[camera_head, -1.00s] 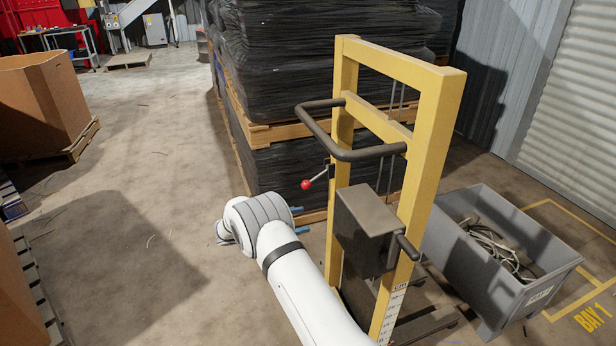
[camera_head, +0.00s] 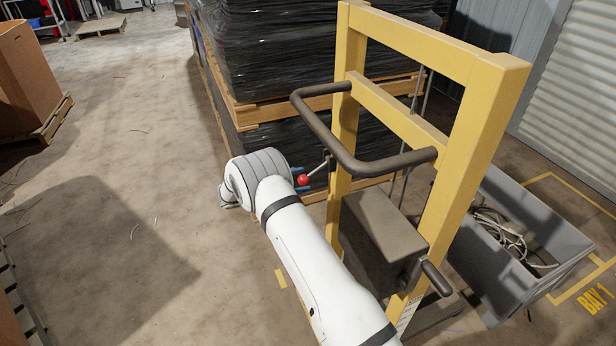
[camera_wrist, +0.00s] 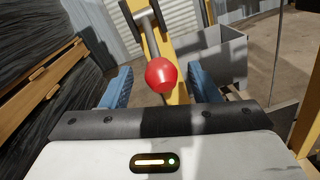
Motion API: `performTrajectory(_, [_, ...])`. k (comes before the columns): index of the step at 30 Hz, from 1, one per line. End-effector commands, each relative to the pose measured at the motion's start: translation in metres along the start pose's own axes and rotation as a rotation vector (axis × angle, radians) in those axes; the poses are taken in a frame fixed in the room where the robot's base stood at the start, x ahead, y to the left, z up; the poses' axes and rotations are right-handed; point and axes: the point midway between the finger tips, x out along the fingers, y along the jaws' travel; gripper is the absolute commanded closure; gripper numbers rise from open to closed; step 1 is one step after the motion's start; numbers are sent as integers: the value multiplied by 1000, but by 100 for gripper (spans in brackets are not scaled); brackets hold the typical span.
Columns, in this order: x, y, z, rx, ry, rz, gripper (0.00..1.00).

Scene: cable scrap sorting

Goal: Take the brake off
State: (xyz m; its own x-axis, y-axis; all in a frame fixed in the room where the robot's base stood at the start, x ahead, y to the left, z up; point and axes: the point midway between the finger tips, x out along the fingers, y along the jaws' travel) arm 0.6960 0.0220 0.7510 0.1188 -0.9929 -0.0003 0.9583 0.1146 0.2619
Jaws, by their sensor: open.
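The brake lever is a short grey rod with a red ball knob (camera_head: 303,180), fixed to the yellow frame of the lift truck (camera_head: 350,110). In the wrist view the red knob (camera_wrist: 161,75) is large and central, with its rod running up and away to the yellow post. My gripper (camera_head: 299,179) is open, and its blue fingers lie on either side of the knob. In the wrist view a gap shows between the knob and each finger. I cannot tell whether the knob sits fully between the fingertips in depth.
A dark push handle (camera_head: 365,165) juts from the frame above the lever. A black-wrapped pallet stack (camera_head: 290,60) stands close behind. A grey bin (camera_head: 510,290) with cable scrap is at the right. Open floor (camera_head: 130,190) lies to the left.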

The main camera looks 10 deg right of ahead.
Motion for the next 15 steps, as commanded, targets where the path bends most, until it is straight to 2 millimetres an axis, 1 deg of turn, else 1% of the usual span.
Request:
performTrajectory(1, [9,0,1,-1,-1,-3,45])
performTrajectory(6, [29,0,0,0,0,-1,45])
performTrajectory(9, [35,0,0,0,0,0,45])
performTrajectory(15, [36,0,0,0,0,1,45])
